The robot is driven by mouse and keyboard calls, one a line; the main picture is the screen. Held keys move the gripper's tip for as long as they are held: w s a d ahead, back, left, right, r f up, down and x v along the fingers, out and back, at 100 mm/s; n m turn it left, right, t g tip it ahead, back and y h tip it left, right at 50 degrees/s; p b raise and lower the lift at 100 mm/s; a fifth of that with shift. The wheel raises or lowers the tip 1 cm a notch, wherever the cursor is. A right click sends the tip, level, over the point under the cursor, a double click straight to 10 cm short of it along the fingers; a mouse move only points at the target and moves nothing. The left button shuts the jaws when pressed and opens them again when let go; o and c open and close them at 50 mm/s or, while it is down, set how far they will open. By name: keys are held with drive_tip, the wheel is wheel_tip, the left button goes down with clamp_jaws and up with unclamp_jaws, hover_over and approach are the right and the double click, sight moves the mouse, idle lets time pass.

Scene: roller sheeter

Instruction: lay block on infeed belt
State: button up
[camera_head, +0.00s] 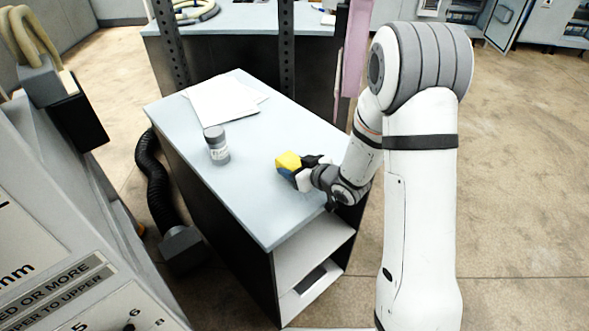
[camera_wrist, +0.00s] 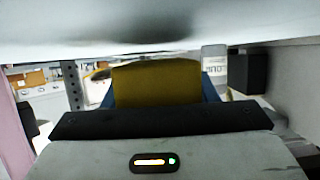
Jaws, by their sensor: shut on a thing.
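The block (camera_head: 288,162), yellow with a blue side, is at the right part of the light blue tabletop in the head view. My gripper (camera_head: 303,173) is shut on it, reaching in from the right. I cannot tell whether the block touches the tabletop or is just above it. In the wrist view the yellow face of the block (camera_wrist: 155,84) stands beyond the dark bar of my gripper (camera_wrist: 152,118), with blue at both sides. I cannot make out the infeed belt in either view.
A grey jar (camera_head: 216,146) and white papers (camera_head: 225,97) stand and lie on the cabinet top (camera_head: 250,205). A grey machine with printed labels (camera_head: 60,285) fills the left. A black hose (camera_head: 150,185) runs beside the cabinet. Open floor (camera_head: 520,190) lies at right.

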drive_tip(key=shift+f, duration=0.65)
drive_tip(key=shift+f+b, duration=0.25)
drive_tip(key=shift+b, duration=0.1)
drive_tip(key=o, duration=1.1)
drive_tip(key=shift+r+p, duration=0.15)
drive_tip(key=shift+p, duration=0.4)
